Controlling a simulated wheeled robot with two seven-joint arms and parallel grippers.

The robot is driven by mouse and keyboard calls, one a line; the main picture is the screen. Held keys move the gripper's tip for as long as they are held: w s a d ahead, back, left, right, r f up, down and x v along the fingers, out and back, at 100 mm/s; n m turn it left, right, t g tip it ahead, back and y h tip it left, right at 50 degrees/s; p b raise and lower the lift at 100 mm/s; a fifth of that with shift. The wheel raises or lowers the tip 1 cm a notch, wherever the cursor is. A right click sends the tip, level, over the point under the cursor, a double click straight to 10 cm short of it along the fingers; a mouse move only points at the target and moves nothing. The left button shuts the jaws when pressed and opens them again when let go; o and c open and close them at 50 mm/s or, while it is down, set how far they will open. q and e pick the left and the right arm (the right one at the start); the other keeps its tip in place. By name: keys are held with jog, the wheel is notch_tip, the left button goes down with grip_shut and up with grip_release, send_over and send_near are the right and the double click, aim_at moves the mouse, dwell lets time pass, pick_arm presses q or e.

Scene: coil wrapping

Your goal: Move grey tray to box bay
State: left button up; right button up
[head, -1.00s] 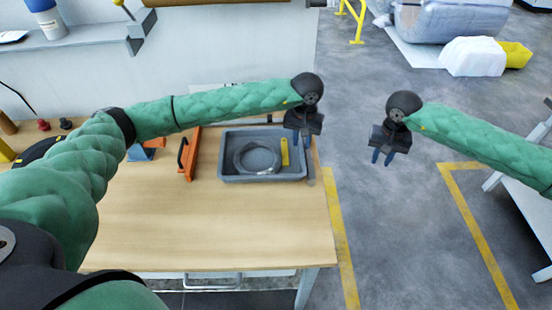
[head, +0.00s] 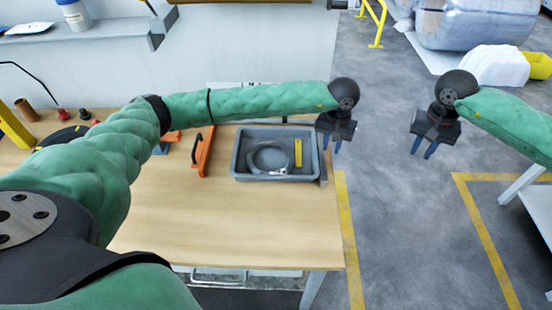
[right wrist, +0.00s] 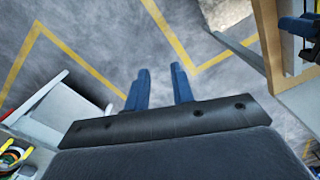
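The grey tray (head: 275,178) sits on the wooden table in the head view, near its right edge. A grey coil (head: 252,160) and a flat yellow item (head: 299,152) lie inside it. My left gripper (head: 329,146) is just right of the tray's far right corner in the picture, apart from it, open and empty. My right gripper (head: 422,149) is further right, in front of the floor, open and empty. Its two blue fingers (right wrist: 160,88) show spread over the floor in the right wrist view. I cannot make out a box bay.
An orange upright fixture (head: 204,152) stands left of the tray. The wooden table (head: 225,225) is clear in front of the tray. Yellow-lined floor (head: 400,215) lies right of the table, with a white table (head: 535,205) at the right edge.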

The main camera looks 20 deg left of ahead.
jog(key=shift+a+r, duration=0.15)
jog(key=shift+r, duration=1.25)
